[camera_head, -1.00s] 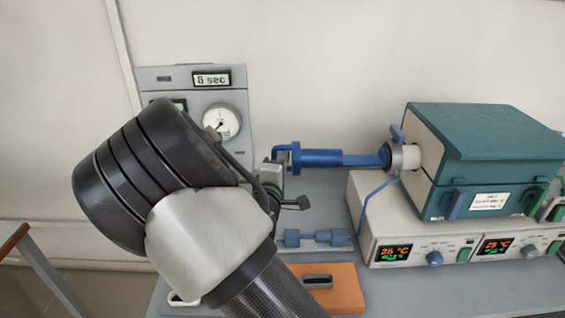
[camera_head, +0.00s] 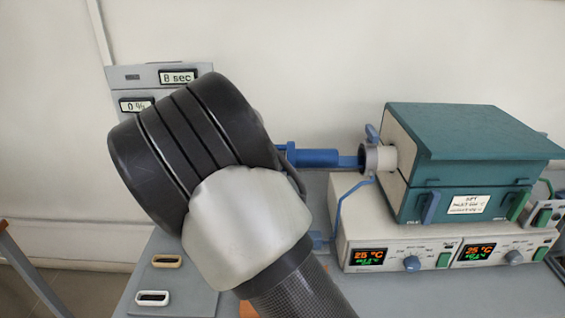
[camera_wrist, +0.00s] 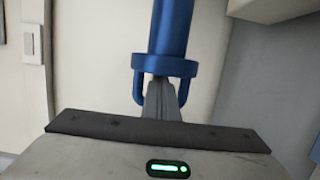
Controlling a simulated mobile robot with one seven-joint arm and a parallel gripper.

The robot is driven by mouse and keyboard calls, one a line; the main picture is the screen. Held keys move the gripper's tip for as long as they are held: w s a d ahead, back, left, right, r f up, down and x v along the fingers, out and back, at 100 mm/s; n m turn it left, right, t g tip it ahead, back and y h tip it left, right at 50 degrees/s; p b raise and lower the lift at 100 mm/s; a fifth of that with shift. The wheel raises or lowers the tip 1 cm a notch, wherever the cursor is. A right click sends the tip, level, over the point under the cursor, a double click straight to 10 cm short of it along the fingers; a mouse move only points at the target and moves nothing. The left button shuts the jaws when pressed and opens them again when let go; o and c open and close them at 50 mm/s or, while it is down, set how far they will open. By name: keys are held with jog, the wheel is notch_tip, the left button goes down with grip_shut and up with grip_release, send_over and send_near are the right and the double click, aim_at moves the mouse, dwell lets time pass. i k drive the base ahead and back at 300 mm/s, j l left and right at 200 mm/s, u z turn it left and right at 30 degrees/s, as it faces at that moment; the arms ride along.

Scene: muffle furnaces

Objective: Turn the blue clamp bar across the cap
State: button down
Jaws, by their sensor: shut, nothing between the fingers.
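A short blue bar (camera_head: 372,133), which looks like the clamp bar, stands upright above the pale collar at the furnace's left end. A blue tube (camera_head: 318,157) runs left from the ring and goes behind my arm. In the wrist view, the tube (camera_wrist: 171,28) ends in a blue flange (camera_wrist: 165,67) with a loop handle. My gripper (camera_wrist: 163,88) is shut and empty, its fingers in line with the flange, between the loop's sides. I cannot tell if they touch. My arm hides the gripper in the head view.
The teal furnace (camera_head: 470,135) stands on a white control unit (camera_head: 400,228) with lit displays. A thin blue pipe (camera_head: 340,210) runs down beside the unit. A grey panel (camera_head: 150,78) stands at the back left. The wall above the tube is clear.

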aim_at(373, 137)
jog(key=l, duration=0.9)
jog(key=k+l, duration=0.15)
jog(key=k+j, duration=0.15)
jog(key=k, duration=0.45)
